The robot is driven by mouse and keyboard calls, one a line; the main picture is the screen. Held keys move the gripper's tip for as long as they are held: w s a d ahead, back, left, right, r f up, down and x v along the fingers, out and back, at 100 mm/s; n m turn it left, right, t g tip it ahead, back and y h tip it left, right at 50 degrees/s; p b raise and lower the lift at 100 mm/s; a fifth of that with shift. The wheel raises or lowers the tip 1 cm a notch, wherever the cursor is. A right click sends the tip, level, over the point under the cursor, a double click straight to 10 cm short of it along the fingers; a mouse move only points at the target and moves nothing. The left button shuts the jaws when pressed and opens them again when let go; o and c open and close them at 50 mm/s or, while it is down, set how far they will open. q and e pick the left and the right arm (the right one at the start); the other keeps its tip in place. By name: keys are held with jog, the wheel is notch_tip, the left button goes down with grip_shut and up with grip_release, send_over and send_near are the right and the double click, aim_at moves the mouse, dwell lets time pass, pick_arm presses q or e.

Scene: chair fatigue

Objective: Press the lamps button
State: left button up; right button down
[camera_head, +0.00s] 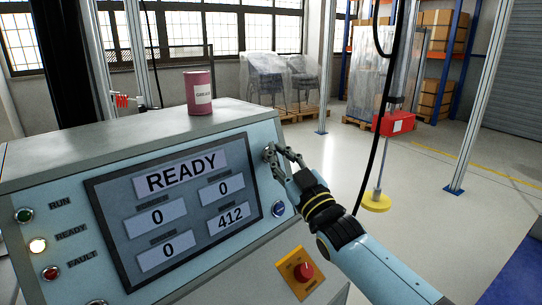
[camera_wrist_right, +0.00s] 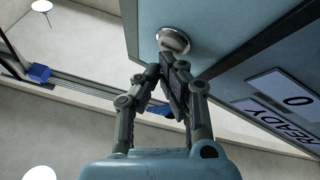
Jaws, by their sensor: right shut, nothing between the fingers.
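A control panel (camera_head: 264,130) with a dark-framed screen (camera_head: 175,200) reading READY stands at left. A round silver button (camera_head: 268,156) sits at its upper right edge, and it also shows in the wrist view (camera_wrist_right: 173,40). No lamps label can be read beside it. My right gripper (camera_head: 276,153) is shut and empty, its fingertips at the silver button. In the wrist view the fingertips (camera_wrist_right: 171,60) lie just below the button and overlap it; I cannot tell whether they touch. My left gripper is not in view.
A blue button (camera_head: 278,209) and a red emergency button (camera_head: 303,271) sit lower on the panel. A grease can (camera_head: 199,93) stands on top.

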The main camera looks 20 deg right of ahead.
jog(key=shift+w+a+f, duration=0.1)
jog(key=shift+w+a, duration=0.05)
jog(key=shift+w, duration=0.2)
dwell(0.3)
jog(key=shift+s, duration=0.1)
jog(key=shift+s+d+r+p, duration=0.2)
jog(key=shift+s+d+p, duration=0.1)
jog(key=shift+s, duration=0.35)
jog(key=s+p, duration=0.1)
jog(key=s+d+p, duration=0.1)
jog(key=s, duration=0.1)
jog(key=s+r+p, duration=0.1)
jog(key=shift+s+d+r, duration=0.1)
jog(key=shift+s+d, duration=0.2)
dwell(0.3)
dwell(0.6)
